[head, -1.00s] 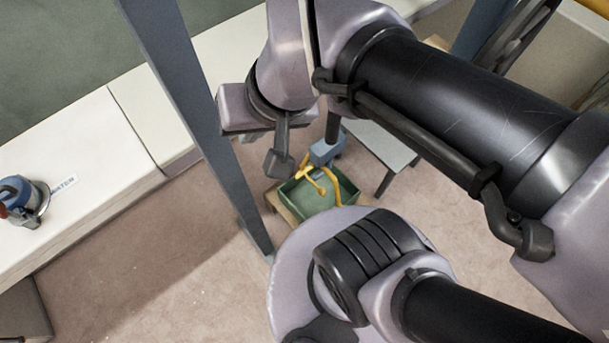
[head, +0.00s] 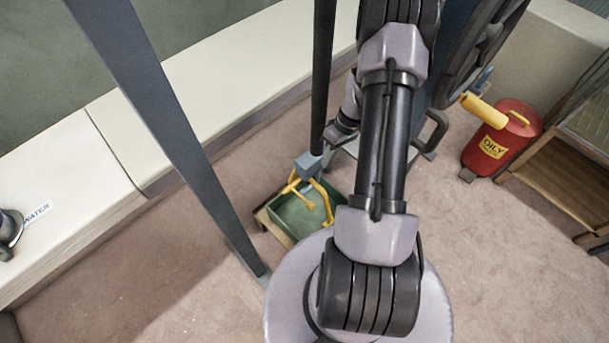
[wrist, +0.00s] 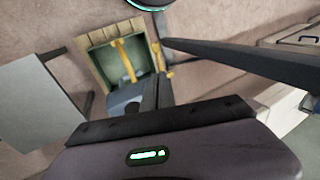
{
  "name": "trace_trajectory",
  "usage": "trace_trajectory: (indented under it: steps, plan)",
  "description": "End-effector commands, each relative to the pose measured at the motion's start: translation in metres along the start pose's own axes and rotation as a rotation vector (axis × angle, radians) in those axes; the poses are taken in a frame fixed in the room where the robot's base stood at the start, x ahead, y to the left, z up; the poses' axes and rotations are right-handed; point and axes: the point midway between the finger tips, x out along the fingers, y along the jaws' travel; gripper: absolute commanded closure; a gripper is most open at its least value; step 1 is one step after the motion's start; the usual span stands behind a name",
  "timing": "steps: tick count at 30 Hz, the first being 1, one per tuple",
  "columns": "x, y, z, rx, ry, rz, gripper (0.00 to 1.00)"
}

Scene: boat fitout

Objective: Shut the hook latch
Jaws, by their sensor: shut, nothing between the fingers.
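I cannot make out a hook latch in either view. My gripper (wrist: 165,122) shows at the bottom of the wrist view as a dark housing with a green light and a black bar across its front. It is shut and empty; its fingertips are hard to make out. No contact with anything can be made out.
A slanting grey post (head: 165,120) stands left, by a white bench (head: 110,140). A red "OILY" can (head: 497,143) is at right, beside wooden shelving (head: 545,165).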

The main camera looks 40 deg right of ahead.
Motion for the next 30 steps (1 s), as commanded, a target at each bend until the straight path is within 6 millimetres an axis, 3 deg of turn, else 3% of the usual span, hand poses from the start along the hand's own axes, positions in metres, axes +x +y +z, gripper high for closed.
trace_trajectory:
  steps: [1, 4, 17, 30]
  plan:
    - [0.015, 0.008, 0.009, -0.005, -0.005, -0.016, 1.0]
    - [0.034, 0.018, 0.02, -0.025, -0.009, -0.029, 1.0]
    - [0.044, 0.021, 0.022, -0.031, -0.01, -0.034, 1.0]
    - [0.135, 0.018, 0.024, -0.031, -0.012, -0.035, 1.0]
